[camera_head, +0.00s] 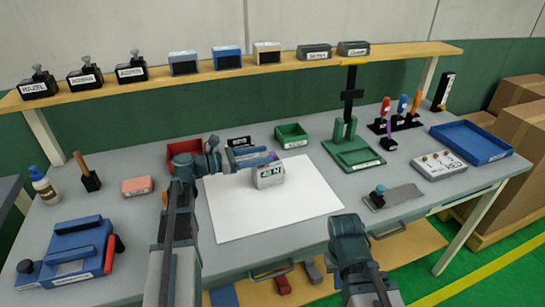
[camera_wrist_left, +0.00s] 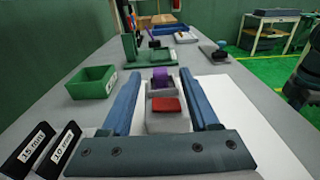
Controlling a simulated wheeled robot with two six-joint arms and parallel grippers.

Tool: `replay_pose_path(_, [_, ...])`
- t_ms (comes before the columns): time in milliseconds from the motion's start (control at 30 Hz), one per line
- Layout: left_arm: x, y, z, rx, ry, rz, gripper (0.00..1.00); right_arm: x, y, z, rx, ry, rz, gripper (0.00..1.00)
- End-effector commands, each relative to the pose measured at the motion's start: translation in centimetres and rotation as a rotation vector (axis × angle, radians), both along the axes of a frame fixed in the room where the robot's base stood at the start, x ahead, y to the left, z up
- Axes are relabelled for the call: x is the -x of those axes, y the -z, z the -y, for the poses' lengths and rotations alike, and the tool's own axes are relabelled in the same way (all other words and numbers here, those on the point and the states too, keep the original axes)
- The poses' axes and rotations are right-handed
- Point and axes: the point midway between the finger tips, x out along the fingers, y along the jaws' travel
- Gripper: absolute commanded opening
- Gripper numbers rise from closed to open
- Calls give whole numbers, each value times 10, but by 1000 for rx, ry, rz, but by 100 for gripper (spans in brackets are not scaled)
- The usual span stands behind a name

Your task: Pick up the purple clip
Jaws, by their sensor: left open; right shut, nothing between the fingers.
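The purple clip (camera_wrist_left: 160,76) stands upright on a small grey fixture (camera_wrist_left: 167,121), which has a red piece (camera_wrist_left: 166,104) on its near side. In the head view the fixture (camera_head: 268,177) sits on the white sheet and carries a label; the clip (camera_head: 273,156) shows only as a small purple patch at its top. My left gripper (camera_head: 258,156) reaches in from the left. In the left wrist view its two blue fingers (camera_wrist_left: 160,88) are open, one on each side of the clip, with gaps between. My right gripper (camera_head: 348,222) is shut and empty near the table's front edge.
Green bin (camera_head: 291,136), red bin (camera_head: 183,152) and green stand (camera_head: 353,153) are behind the white sheet (camera_head: 235,218). Two black label holders (camera_wrist_left: 40,147) are near the left gripper. A blue tray (camera_head: 471,143) is at right; a blue fixture (camera_head: 68,250) at front left.

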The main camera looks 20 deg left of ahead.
Motion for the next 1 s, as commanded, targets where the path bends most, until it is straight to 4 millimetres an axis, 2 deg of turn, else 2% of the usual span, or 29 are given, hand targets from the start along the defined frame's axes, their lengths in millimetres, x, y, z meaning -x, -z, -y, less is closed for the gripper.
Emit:
replay_pose_path(133, [-11,1,17,0,1,0,61,0,1,0,0,0,0,0])
replay_pose_path(367, [-13,1,19,0,-1,0,61,0,1,0,0,0,0,0])
replay_pose_path(467, [-13,1,19,0,0,0,47,0,1,0,0,0,0,0])
replay_pose_path(700, [-13,1,19,0,0,0,4,0,1,0,0,0,0,0])
replay_pose_path(733, [-13,1,19,0,0,0,0,0,1,0,0,0,0,0])
replay_pose_path(1000, [-13,1,19,0,0,0,0,0,1,0,0,0,0,0])
